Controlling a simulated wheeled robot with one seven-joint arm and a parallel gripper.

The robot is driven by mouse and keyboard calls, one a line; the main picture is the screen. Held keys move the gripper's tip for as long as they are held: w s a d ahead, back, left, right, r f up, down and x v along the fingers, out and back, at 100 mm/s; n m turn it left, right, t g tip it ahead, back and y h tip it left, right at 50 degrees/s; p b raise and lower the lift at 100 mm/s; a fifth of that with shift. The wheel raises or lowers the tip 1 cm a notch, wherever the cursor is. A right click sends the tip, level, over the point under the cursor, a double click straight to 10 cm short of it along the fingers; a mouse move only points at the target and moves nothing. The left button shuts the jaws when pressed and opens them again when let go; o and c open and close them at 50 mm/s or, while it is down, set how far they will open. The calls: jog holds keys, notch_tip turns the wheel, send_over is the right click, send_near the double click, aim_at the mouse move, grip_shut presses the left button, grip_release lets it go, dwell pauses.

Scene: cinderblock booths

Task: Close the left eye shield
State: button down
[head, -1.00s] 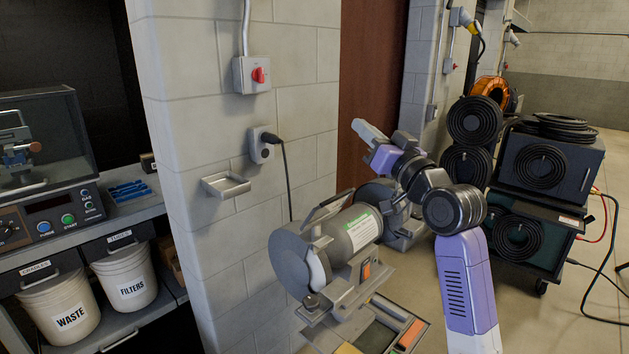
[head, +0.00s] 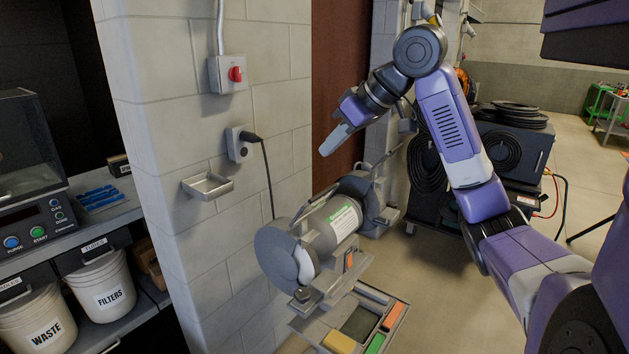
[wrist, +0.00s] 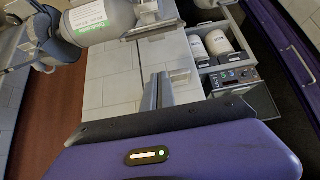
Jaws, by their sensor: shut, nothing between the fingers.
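The bench grinder (head: 330,225) stands in front of the block wall, with a grey wheel guard at each end. The left eye shield (head: 318,206) is a thin, dark-edged plate over the left wheel guard, tilted up and seen nearly edge-on. In the wrist view the grinder body (wrist: 103,20) is at the top left, and what looks like the left shield (wrist: 152,32) is beside it, partly cut off. My gripper (head: 326,150) is shut and empty, pointing down-left in the air above the grinder, apart from the shield. Its fingers also show in the wrist view (wrist: 155,88).
The block wall (head: 200,130) with a red-knobbed switch (head: 236,74), a plug socket (head: 238,144) and a small metal tray (head: 207,186) stands close behind. A shelf with white bins (head: 108,290) is at left. Coiled hoses on a dark cabinet (head: 520,150) stand at right.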

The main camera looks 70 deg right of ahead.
jog(key=p, duration=0.3)
send_over(314, 205)
jog(key=f, duration=0.5)
jog(key=d+f, duration=0.1)
jog(key=f, duration=0.2)
jog(key=shift+s+f, duration=0.2)
jog(key=shift+f, duration=0.1)
jog(key=shift+s+a+f, duration=0.3)
jog(key=shift+s+f, duration=0.1)
jog(key=shift+s, duration=0.2)
jog(key=shift+d+f, duration=0.1)
jog(key=shift+f, duration=0.05)
